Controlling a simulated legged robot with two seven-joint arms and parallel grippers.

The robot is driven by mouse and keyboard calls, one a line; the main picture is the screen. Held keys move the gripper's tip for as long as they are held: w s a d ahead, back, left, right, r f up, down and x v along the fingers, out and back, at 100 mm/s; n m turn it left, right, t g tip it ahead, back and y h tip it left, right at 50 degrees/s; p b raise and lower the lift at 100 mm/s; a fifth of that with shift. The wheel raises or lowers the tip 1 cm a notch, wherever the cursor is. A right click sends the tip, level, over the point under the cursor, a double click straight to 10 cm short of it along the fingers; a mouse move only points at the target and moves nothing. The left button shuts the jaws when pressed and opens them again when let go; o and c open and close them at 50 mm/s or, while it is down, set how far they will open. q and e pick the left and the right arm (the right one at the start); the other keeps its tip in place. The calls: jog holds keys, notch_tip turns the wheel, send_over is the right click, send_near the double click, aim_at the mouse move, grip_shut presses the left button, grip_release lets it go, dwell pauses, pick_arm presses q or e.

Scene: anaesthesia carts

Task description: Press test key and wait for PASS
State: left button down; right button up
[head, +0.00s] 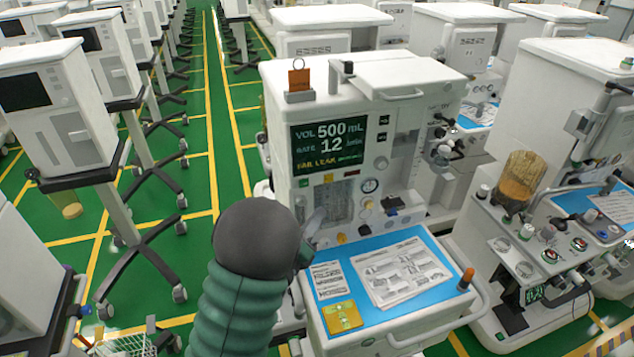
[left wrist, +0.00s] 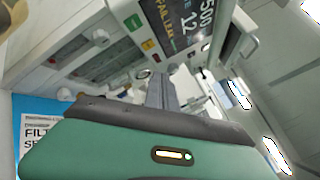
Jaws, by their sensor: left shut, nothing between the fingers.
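The anaesthesia machine (head: 390,110) stands at the centre of the head view. Its dark screen (head: 331,146) reads VOL 500 mL, RATE 12, with a yellow line that looks like FAIL LEAK; the screen (left wrist: 180,25) shows tilted in the left wrist view. Below it are a green key (head: 303,183), a yellow key (head: 328,178) and a red one; I cannot tell which is the test key. The green key (left wrist: 133,22) and yellow key (left wrist: 148,45) also show at the wrist. My left gripper (head: 317,216) is shut and empty, below the keys and apart from them. My right gripper is out of view.
A blue work surface (head: 425,245) with printed sheets (head: 400,272) and a yellow card (head: 343,317) lies in front of the machine. An orange-capped post (head: 467,278) stands at its right corner. Other machines crowd the right; monitor carts (head: 60,110) line the left, beside a green aisle.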

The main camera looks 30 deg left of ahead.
aim_at(304, 183)
pick_arm(q)
jog(key=w+a, duration=0.5)
jog(key=a, duration=0.2)
jog(key=shift+w, duration=0.35)
dwell(0.4)
dwell(1.6)
jog(key=shift+w+a+r+b, duration=0.1)
jog(key=shift+w+a+b, duration=0.1)
jog(key=shift+b, duration=0.1)
